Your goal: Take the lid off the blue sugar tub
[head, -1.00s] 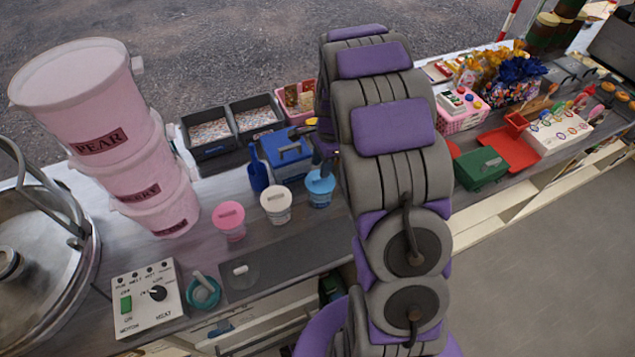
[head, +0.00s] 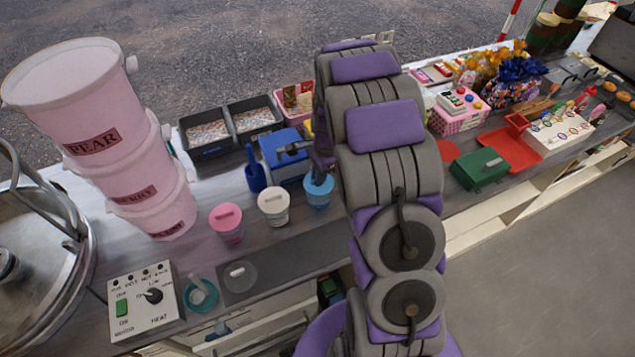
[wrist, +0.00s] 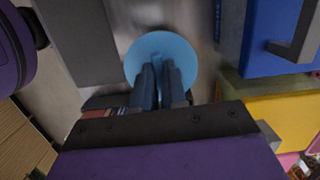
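The blue sugar tub (head: 318,198) stands upright on the counter, right of the white tub. Its light blue round lid (wrist: 146,48) is on it, seen from above in the wrist view. My gripper (wrist: 159,68) reaches down over the lid, its two dark fingers close together on either side of the lid's small raised handle. The fingers appear shut on the handle, with almost no gap beside it. In the head view my arm hides part of the gripper and the tub's right side.
A white tub (head: 273,207) and a pink tub (head: 226,225) stand left of the blue one. A blue box (head: 285,168) and a blue scoop (head: 255,177) are close behind. Stacked pink buckets (head: 128,150) stand far left. A dark mat (head: 300,262) in front is mostly clear.

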